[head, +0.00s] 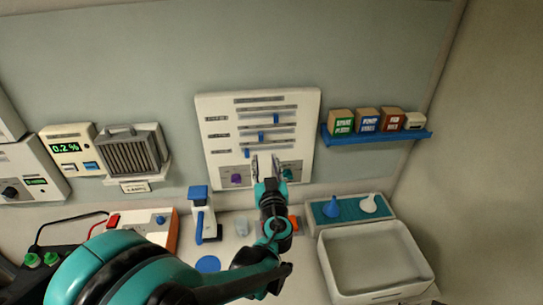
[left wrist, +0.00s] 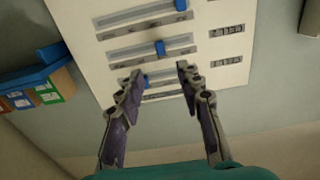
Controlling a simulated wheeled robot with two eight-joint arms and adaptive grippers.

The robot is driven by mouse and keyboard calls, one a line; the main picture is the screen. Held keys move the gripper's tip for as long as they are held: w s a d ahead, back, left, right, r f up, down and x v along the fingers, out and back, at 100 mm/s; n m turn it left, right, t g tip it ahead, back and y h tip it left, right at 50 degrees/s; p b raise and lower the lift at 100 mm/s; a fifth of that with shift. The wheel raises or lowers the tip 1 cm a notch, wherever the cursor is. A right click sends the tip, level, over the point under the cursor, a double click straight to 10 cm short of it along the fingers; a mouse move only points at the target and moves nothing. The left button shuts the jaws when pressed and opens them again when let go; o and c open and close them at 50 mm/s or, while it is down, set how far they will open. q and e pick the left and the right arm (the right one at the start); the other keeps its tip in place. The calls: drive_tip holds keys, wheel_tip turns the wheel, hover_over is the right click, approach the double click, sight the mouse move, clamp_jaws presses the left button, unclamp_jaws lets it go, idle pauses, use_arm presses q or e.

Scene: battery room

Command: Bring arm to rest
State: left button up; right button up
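My left arm comes in from the lower left in the head view. Its teal and dark gripper (head: 266,160) points up at the lower part of the white slider panel (head: 260,105) on the wall. My right gripper is in neither view.
A blue shelf (head: 375,138) with small boxes is at the right. Below it are a teal tray with funnels (head: 340,207) and a white basin (head: 375,260). A blue and white device (head: 203,213) stands left of my gripper. A meter (head: 68,148) hangs left.

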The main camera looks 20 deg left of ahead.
use_arm(q)
drive_tip(key=s+f+m+g+h+b, duration=0.1)
drive_tip(key=s+f+g+b, duration=0.2)
drive_tip(key=s+f+b, duration=0.35)
drive_tip(key=s+f+m+g+h+b, duration=0.15)
drive_tip(key=s+f+b, duration=0.25)
drive_tip(key=f, duration=0.6)
drive_tip(key=s+d+f+m+g+h+b, duration=0.3)
drive_tip(key=s+d+f+h+b, duration=0.4)
drive_tip(key=s+d+f, duration=0.3)
wheel_tip(320, 180, down, 2)
drive_tip(key=shift+s+d+m+g+b, duration=0.3)
drive_tip(key=shift+d+m+g+b, duration=0.05)
drive_tip(key=shift+d+m, duration=0.1)
